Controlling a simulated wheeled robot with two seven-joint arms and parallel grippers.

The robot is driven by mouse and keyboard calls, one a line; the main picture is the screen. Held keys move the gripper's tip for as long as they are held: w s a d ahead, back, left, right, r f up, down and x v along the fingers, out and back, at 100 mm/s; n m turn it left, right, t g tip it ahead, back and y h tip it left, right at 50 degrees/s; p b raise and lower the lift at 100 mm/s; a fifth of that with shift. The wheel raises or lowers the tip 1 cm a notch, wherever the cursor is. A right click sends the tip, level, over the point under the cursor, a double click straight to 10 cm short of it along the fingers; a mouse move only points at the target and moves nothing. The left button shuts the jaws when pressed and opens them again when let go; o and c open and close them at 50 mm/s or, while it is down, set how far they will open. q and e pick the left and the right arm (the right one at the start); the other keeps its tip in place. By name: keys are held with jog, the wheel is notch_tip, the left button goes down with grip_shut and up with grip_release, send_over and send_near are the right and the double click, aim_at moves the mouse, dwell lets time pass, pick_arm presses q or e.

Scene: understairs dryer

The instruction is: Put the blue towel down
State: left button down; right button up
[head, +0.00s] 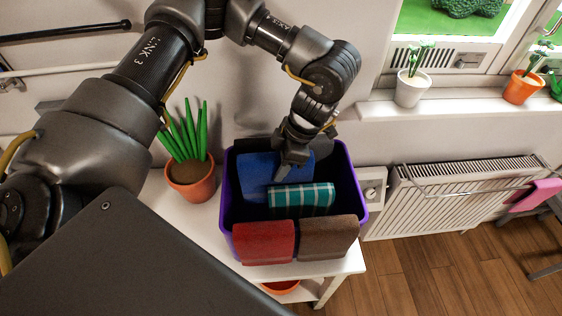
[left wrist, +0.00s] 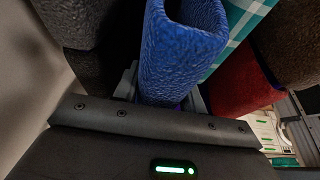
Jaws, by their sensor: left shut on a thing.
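The blue towel (head: 258,172) is in the purple bin (head: 229,195) on the white shelf, toward its back left. My left gripper (head: 285,172) reaches down into the bin from above and is shut on the blue towel. In the left wrist view the folded blue towel (left wrist: 180,50) rises from between the fingers (left wrist: 160,95). Its lower part is hidden, so I cannot tell whether it rests on anything. My right gripper is not in view.
A teal checked cloth (head: 302,200) is in the bin in front of the blue towel. A red towel (head: 264,242) and a brown towel (head: 328,238) hang over the front rim. A potted plant (head: 190,178) stands left of the bin, and a radiator (head: 450,195) is at the right.

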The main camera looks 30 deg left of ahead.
pick_arm(q)
jog(key=shift+f, duration=0.5)
jog(key=shift+f+b, duration=0.1)
jog(key=shift+b, duration=0.2)
jog(key=shift+w, duration=0.1)
jog(key=c, duration=0.8)
grip_release()
jog(key=v, duration=1.3)
jog(key=shift+a+b, duration=0.15)
jog(key=shift+b, duration=0.15)
